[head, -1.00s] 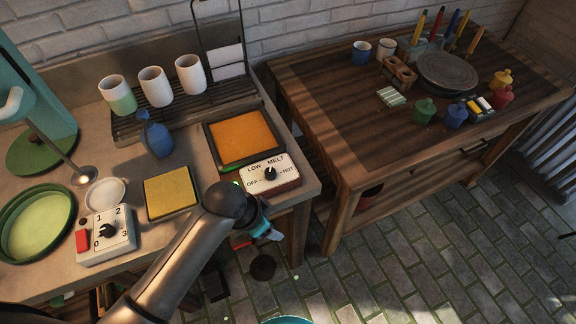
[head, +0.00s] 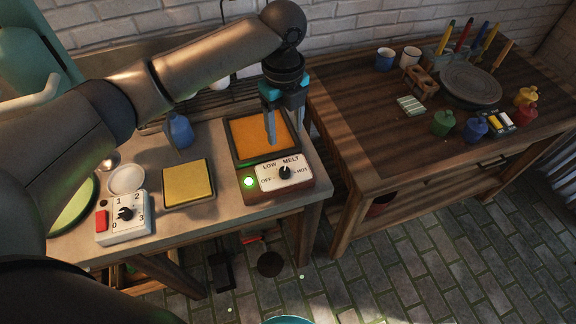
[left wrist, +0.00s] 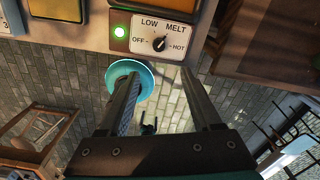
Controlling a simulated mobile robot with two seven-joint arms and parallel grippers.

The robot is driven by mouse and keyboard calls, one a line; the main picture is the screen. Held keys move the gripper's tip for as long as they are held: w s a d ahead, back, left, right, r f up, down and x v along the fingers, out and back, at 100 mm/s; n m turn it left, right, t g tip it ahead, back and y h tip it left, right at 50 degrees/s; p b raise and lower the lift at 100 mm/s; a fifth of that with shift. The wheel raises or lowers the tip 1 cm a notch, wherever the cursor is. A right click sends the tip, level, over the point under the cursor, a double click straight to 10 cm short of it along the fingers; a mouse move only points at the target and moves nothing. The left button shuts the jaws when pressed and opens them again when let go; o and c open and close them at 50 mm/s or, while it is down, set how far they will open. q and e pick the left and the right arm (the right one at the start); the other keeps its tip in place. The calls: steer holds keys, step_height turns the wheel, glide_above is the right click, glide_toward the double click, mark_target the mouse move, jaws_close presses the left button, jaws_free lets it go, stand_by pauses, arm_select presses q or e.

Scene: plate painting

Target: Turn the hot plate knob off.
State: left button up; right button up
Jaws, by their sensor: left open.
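The hot plate (head: 234,147) has an orange slab on top and a white front panel marked OFF, LOW, MELT and HOT. Its black knob (head: 285,172) seems to point up toward MELT, and a green light (head: 249,181) glows left of the panel. My left gripper (head: 284,138) is open and empty, fingers down, above the hot plate just behind the knob in the head view. In the left wrist view the knob (left wrist: 159,44) lies beyond and between the fingertips (left wrist: 160,73), apart from them. My right gripper is not in view.
A yellow slab (head: 188,183) and a white dial box with a red switch (head: 123,217) stand to the left. A blue bottle (head: 180,131) stands behind. The wooden table (head: 370,130) on the right holds cups, pots and a round plate. The bench's front edge lies close before the panel.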

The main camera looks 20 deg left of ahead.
arm_select(q)
steer(key=b, duration=0.2)
glide_toward(285, 170)
step_height(285, 170, down, 9)
stand_by(0.4)
jaws_close()
stand_by(0.4)
